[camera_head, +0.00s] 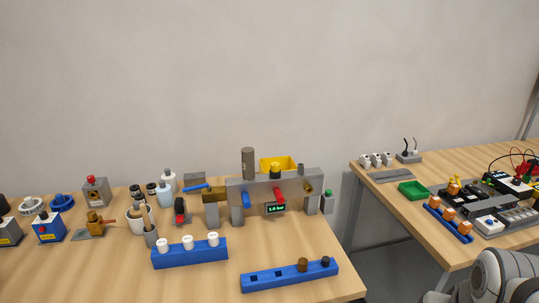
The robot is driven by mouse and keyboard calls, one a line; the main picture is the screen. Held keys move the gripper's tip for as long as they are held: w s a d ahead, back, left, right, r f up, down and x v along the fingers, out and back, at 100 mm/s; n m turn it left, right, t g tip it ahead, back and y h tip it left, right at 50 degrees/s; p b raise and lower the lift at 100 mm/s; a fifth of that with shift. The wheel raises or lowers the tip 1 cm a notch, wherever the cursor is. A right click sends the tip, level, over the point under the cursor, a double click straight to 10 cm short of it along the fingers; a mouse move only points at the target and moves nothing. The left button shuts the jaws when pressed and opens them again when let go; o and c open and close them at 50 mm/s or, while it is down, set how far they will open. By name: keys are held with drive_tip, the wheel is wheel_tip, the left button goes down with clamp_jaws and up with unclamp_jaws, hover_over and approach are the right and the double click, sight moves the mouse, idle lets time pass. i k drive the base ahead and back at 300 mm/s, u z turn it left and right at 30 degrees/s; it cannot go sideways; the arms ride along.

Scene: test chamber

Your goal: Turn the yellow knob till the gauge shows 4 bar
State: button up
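A grey test rig (300,188) stands at the back of the left table. A small yellow knob-like part (275,167) shows at the middle of its top edge, in front of a yellow bin; whether it is the task's knob is hard to tell at this size. The gauge (276,209) is a small dark display with green digits on the rig's front, reading about 1.0 bar. A blue handle (247,200) and a red handle (278,195) are on the rig's front. My gripper is not in view; only part of my arm shows at the bottom right.
A yellow bin (291,163) is behind the rig. A blue rack with white-topped items (190,256) and another blue rack (290,278) lie in front. Bottles and small devices crowd the left. A gap separates the right table (390,196), which holds electronics and a green tray (412,190).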

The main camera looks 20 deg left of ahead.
sight(275, 166)
drive_tip(key=u, duration=0.6)
drive_tip(key=i, duration=0.85)
drive_tip(key=u, duration=0.45)
drive_tip(key=k, duration=0.95)
drive_tip(key=u, duration=0.15)
drive_tip(key=i, duration=0.95)
drive_tip(key=z, duration=0.05)
